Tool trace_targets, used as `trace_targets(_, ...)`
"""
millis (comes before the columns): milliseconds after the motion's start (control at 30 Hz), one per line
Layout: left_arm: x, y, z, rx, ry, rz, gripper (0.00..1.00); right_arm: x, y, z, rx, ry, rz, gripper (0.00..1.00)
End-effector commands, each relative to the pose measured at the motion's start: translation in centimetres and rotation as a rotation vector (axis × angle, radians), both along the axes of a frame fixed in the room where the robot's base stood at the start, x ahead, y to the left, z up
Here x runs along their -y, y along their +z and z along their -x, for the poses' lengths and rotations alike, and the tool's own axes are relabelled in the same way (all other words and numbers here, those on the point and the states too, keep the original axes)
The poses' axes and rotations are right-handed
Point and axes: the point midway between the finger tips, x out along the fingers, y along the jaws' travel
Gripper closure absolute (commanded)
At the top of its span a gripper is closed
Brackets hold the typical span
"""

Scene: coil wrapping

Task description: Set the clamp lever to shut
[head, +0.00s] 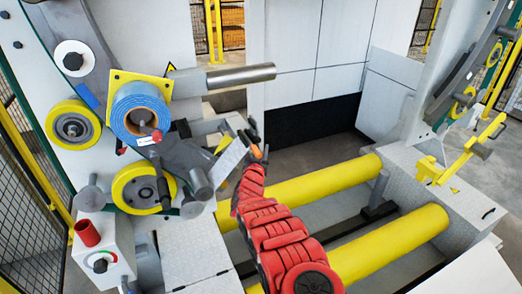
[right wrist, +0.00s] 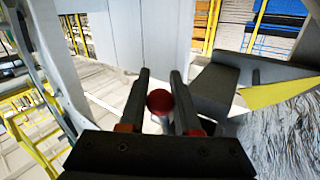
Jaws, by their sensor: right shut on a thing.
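The red arm reaches up from the bottom middle of the head view to my right gripper (head: 252,140), beside the grey machine parts. In the right wrist view, a round red knob (right wrist: 160,102) sits between the two dark fingers of my right gripper (right wrist: 160,90), which is shut on it. I take the knob to be the clamp lever's end; the lever's shaft is mostly hidden behind it, so I cannot tell its angle. My left gripper is not in view.
A dark grey block (right wrist: 213,90) is close to the right finger. A control box (head: 102,251) stands at lower left.

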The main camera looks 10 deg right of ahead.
Motion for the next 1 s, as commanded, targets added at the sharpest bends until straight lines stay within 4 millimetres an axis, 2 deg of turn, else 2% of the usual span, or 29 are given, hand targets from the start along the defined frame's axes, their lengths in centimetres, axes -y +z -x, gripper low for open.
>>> trace_targets(567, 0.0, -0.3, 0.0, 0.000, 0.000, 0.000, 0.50, 0.1, -0.1, 0.0, 0.002, 0.000, 0.013, 1.00)
trace_targets(767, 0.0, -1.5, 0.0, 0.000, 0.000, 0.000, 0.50, 0.7, -0.2, -0.1, 0.017, -0.001, 0.084, 1.00)
trace_targets(1000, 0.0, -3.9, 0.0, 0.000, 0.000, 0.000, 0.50, 2.2, 0.2, -0.4, 0.048, -0.001, 0.257, 1.00)
